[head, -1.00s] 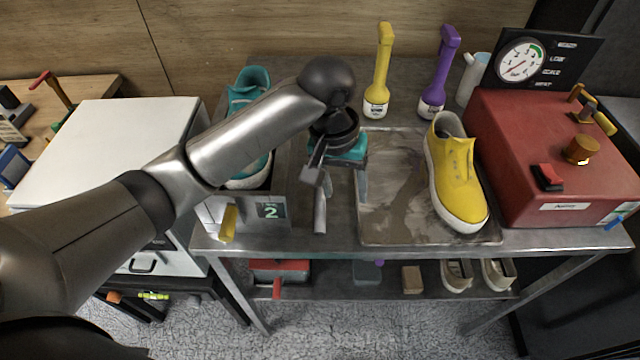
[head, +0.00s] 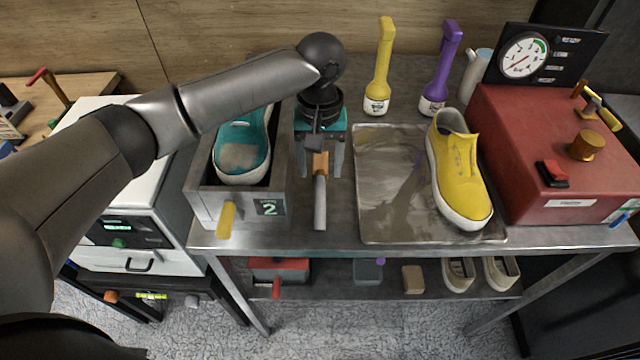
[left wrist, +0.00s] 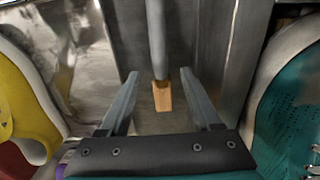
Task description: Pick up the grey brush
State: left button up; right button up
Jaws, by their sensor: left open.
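The grey brush (head: 320,200) lies on the metal table between the drawer-like box and the metal tray. It has a grey handle pointing to the table's front edge and a wooden-coloured block at its far end. In the left wrist view the brush (left wrist: 157,40) shows its handle and wooden block between the finger lines. My left gripper (head: 321,168) is open and points down over the brush's wooden end, one finger on each side. Whether the fingers touch it, I cannot tell. The brush's far end is partly hidden under the gripper. My right gripper is not in view.
A box marked 2 (head: 205,208) holding a teal shoe (head: 242,150) stands close on the left. A tray (head: 385,225) with a yellow shoe (head: 458,170) lies right. A red machine (head: 530,150) is far right.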

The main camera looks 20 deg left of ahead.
aim_at(320, 183)
pick_arm(q)
jog(key=shift+f+b, duration=0.6)
jog(key=shift+f, duration=2.6)
grip_shut()
jog(key=shift+r, duration=0.1)
